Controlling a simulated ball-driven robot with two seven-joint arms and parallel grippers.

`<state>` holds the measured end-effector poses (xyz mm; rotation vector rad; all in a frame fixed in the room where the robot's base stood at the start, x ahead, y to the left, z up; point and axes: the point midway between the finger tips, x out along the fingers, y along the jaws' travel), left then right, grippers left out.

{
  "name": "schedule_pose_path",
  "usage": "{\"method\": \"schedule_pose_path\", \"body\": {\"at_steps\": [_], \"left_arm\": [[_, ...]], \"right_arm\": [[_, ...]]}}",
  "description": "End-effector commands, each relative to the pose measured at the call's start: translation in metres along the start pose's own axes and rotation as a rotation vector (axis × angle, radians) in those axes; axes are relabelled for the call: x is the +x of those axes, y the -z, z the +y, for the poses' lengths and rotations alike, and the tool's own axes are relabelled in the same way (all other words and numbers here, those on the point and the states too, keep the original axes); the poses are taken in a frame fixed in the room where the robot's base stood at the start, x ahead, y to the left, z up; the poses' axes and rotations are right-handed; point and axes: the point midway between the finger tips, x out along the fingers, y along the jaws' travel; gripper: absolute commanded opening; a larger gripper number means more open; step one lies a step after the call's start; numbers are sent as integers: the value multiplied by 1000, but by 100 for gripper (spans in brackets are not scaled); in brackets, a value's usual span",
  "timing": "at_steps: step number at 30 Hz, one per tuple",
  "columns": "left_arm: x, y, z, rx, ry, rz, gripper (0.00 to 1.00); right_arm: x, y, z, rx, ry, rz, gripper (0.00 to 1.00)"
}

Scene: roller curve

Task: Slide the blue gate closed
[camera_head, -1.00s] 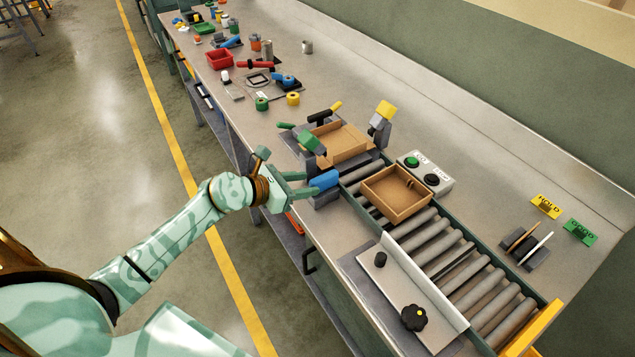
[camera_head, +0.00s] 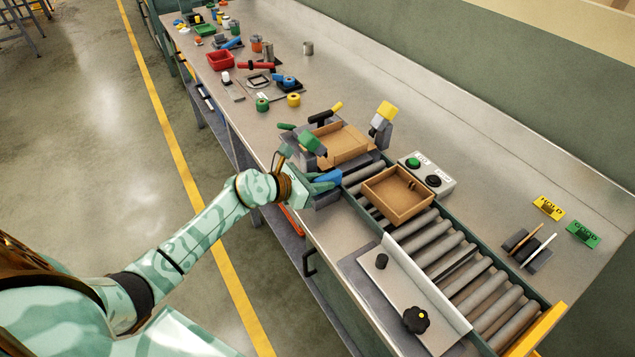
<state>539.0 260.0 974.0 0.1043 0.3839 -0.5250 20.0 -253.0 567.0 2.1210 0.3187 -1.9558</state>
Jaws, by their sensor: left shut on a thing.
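The blue gate part (camera_head: 327,177) is a small blue block on a grey mount at the near edge of the roller conveyor. My left gripper (camera_head: 322,183) reaches it from the left, its fingers around the blue block and shut on it. The fingers hide part of the block. The gate's panel and how far it spans the rollers cannot be made out. My right gripper is not in view.
A brown tray (camera_head: 397,194) sits on the rollers (camera_head: 436,247) just right of the gate. Another brown box (camera_head: 340,143) stands behind, between green-topped and yellow-topped (camera_head: 386,110) posts. A button box (camera_head: 427,173) stands beyond the conveyor.

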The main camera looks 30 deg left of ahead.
Motion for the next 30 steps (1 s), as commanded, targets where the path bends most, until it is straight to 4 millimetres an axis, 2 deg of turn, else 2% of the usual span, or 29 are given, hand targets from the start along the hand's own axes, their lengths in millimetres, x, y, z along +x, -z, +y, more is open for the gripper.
{"method": "schedule_pose_path", "body": {"at_steps": [3,6,15,16,18,26,30], "left_arm": [[20,-10,0,-1,0,-5,0],[30,-14,0,0,-1,-3,0],[33,-15,0,1,-2,-3,0],[33,-15,0,1,-2,-4,25],[33,-15,0,1,-2,-4,42],[32,-14,0,0,-1,-2,42],[21,-15,1,2,-2,-1,42]], "right_arm": [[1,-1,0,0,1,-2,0],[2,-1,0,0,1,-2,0],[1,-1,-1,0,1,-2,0],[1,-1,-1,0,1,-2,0],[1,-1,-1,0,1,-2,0],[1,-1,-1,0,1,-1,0],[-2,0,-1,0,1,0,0]]}}
